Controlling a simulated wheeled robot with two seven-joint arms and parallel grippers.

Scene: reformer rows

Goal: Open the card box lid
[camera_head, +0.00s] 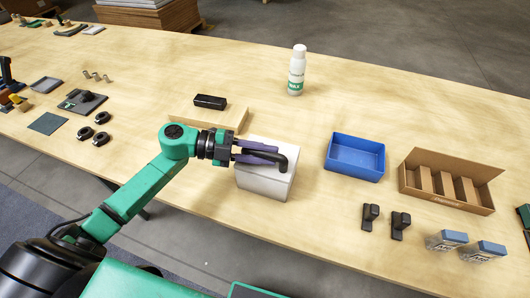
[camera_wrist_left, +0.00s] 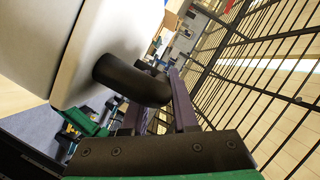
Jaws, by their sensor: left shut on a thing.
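The card box (camera_head: 262,184) is a white box near the table's front edge, in the middle of the head view. A black curved handle (camera_head: 281,163) stands out from its lid at the top. My left gripper (camera_head: 262,153) reaches over the box from the left, its purple fingers shut on the handle. In the left wrist view, the black handle (camera_wrist_left: 130,80) joins the white lid (camera_wrist_left: 105,45), with the purple fingers beside its free end. The fingers hide part of the lid, and I cannot tell whether it is lifted. My right gripper is not in view.
A wooden block (camera_head: 207,114) with a black case (camera_head: 210,102) lies behind my left gripper. A white bottle (camera_head: 297,70) stands farther back. A blue tray (camera_head: 355,157) and a cardboard divider tray (camera_head: 448,180) stand to the right. The table between box and bottle is clear.

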